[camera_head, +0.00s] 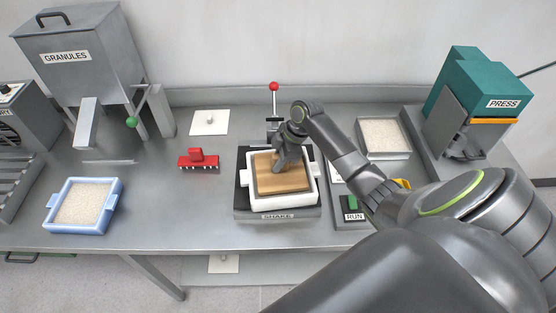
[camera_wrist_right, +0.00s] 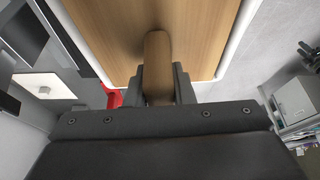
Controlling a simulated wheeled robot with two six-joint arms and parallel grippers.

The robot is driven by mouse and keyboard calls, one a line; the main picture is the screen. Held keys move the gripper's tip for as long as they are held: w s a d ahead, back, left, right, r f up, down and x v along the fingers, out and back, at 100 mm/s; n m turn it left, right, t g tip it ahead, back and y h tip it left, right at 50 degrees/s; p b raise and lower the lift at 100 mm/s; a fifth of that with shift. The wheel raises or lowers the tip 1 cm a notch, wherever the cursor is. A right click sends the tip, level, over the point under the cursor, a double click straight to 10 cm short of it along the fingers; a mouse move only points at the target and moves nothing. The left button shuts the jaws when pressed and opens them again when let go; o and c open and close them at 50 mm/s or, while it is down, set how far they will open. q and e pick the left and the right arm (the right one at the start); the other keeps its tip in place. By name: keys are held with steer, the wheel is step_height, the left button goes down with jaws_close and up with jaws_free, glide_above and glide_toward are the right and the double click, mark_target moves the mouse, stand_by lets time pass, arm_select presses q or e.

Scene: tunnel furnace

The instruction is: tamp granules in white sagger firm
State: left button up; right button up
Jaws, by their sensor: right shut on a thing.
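The white sagger (camera_head: 283,200) sits on the shake table (camera_head: 277,213) in the middle of the bench. A wooden tamper (camera_head: 285,182) lies inside its rim as a flat board and hides the granules under it. My right gripper (camera_head: 278,166) is shut on the tamper's upright handle from above. In the right wrist view the handle (camera_wrist_right: 158,70) stands between the two fingers and the board (camera_wrist_right: 205,40) fills the space beyond, with the white rim along its edge. My left gripper is not in view.
A blue sagger (camera_head: 84,203) with granules stands at left below the granules hopper (camera_head: 85,60). A red brush-like tool (camera_head: 198,160) and a white lid (camera_head: 210,122) lie left of the shake table. A grey tray (camera_head: 384,138) and the press (camera_head: 470,100) stand right.

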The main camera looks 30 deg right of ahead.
steer(key=shift+r, duration=3.55)
steer(key=shift+f, duration=0.1)
